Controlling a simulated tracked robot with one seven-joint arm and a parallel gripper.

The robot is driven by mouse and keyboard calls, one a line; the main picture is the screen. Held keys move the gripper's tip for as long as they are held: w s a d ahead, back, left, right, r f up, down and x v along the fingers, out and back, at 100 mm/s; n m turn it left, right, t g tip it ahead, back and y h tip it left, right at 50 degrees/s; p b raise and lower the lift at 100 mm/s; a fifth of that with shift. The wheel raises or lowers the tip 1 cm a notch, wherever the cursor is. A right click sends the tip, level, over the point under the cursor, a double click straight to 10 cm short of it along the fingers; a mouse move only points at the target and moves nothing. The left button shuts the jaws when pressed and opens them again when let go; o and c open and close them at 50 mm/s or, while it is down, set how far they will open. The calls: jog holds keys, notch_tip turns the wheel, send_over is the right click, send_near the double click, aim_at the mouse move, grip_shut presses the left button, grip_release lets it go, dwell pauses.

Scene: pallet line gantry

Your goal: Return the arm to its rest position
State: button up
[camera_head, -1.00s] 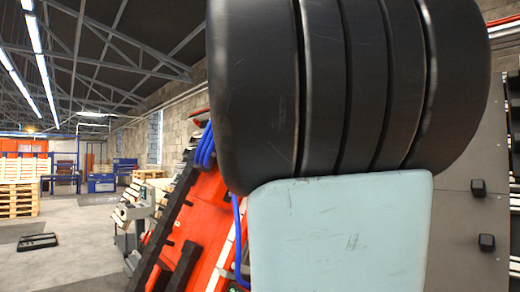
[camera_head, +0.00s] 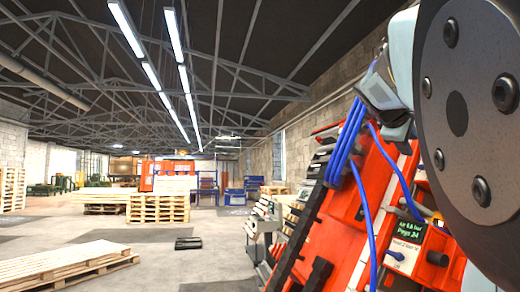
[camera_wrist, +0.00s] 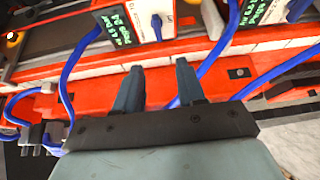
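My gripper (camera_wrist: 158,72) shows in the wrist view with its two dark fingers apart and nothing between them. It hangs in front of the red-orange machine (camera_wrist: 210,72), which carries blue cables and small display panels. I cannot tell whether the fingertips touch it. In the head view my arm fills the right edge, with a large dark round bolted plate close to the camera. A pale part of my arm shows behind it, against the red-orange machine (camera_head: 345,235). The fingers cannot be made out in the head view.
A low wooden pallet stack (camera_head: 60,268) lies at the front left. Taller pallets (camera_head: 158,207) stand farther back, and a small dark frame (camera_head: 188,243) lies on the floor. The grey floor between these and the machine is mostly clear.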

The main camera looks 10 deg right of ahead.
jog(key=shift+f, duration=0.1)
jog(key=s+a+f+m+y, duration=0.1)
jog(key=s+a+f+y, duration=0.2)
jog(key=s+a+f, duration=0.2)
jog(key=s+a+f+m+g+y, duration=0.1)
jog(key=s+a+f+y, duration=0.3)
jog(key=a+f, duration=0.7)
jog(key=s+a+f+m+y, duration=0.2)
jog(key=s+a+f, duration=0.4)
jog(key=f, duration=1.4)
jog(key=shift+a+g+y, duration=0.4)
jog(key=shift+a+y, duration=0.4)
jog(key=shift+a, duration=0.15)
jog(key=shift+d+f, duration=0.1)
jog(key=shift+d, duration=0.05)
